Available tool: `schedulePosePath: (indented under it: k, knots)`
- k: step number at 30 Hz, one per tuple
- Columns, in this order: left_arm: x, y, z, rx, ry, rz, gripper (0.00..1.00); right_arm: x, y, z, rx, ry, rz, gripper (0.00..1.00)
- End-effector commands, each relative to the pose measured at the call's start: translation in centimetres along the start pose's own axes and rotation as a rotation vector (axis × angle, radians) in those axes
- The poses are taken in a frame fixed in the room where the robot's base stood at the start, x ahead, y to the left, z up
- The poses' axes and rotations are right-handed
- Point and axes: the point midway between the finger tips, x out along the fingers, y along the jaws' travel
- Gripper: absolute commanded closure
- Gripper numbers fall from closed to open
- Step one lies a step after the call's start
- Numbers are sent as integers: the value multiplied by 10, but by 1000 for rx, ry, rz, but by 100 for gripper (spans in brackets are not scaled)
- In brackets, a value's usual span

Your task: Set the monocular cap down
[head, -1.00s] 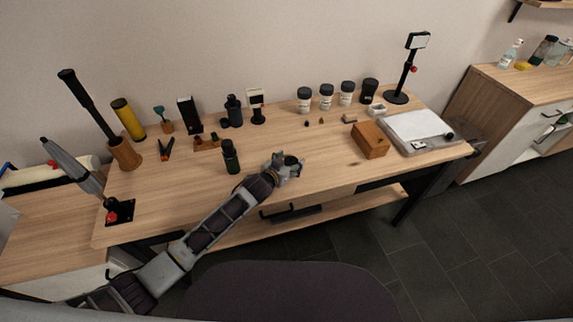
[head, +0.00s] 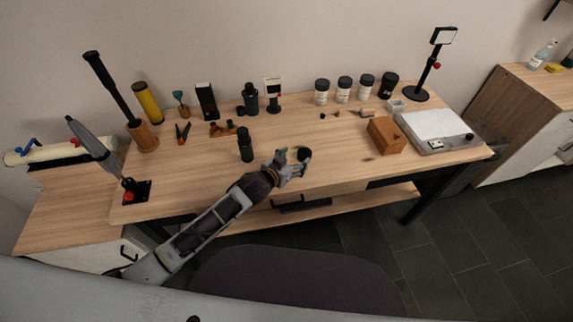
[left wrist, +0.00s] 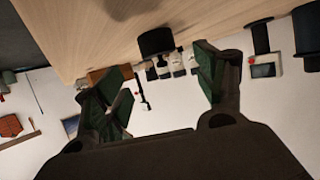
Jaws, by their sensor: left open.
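The monocular cap, a small black round piece (head: 305,154), sits on the bare wood near the front edge of the table (head: 335,165). It also shows in the left wrist view as a dark short cylinder (left wrist: 155,41) against the wood, beyond the fingertips. My left gripper (head: 292,163) is just left and in front of the cap. Its two green-padded fingers (left wrist: 163,78) are spread with nothing between them. A dark upright cylinder (head: 246,146) stands left of the gripper. My right gripper is not in view.
A wooden box (head: 386,136) and a white-topped device (head: 435,127) stand to the right. Orange-handled pliers (head: 183,134) lie at left. Wood around the cap is mostly clear.

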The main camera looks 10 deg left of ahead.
Motion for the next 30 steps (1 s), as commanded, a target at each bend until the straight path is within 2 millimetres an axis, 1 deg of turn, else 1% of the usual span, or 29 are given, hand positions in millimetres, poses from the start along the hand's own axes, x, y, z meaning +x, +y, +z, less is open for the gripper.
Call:
schedulePosePath:
  k: [1,6,13,19,30]
  knots:
    - [-6,0,0,0,-1,1,29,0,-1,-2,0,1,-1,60]
    - [-23,0,0,0,0,0,29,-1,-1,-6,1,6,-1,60]
    - [-40,0,0,0,-1,0,29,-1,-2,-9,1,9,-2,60]
    - [-46,0,-1,0,1,0,29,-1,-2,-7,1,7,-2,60]
    - [-47,0,0,0,1,0,29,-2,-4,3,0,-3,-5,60]
